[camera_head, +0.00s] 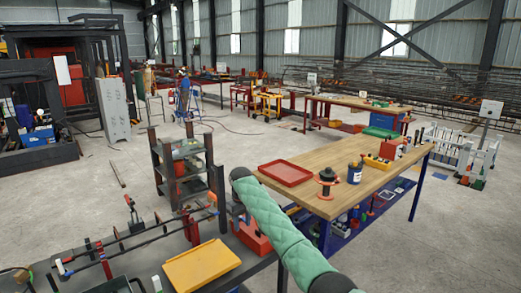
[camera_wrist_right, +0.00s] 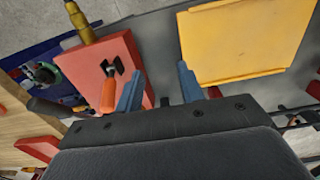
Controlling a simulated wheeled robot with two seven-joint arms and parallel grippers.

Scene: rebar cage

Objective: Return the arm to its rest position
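My right arm (camera_head: 275,228), in a green quilted sleeve, reaches in from the bottom of the head view, over the gap between the dark bench and the wooden table. Its gripper is mostly hidden there behind the arm. In the right wrist view the right gripper (camera_wrist_right: 158,88) shows two blue fingers set apart with nothing between them. It points at the dark bench, between a red box (camera_wrist_right: 92,62) and a yellow tray (camera_wrist_right: 245,42). My left gripper is not seen in either view.
The dark bench (camera_head: 150,268) holds the yellow tray (camera_head: 201,266), clamps and rods. The wooden table (camera_head: 335,197) bears a red tray (camera_head: 286,172), a spool (camera_head: 327,183) and a tool cup (camera_head: 355,174). A dark shelf rack (camera_head: 183,165) stands behind. Open floor lies left of the rack.

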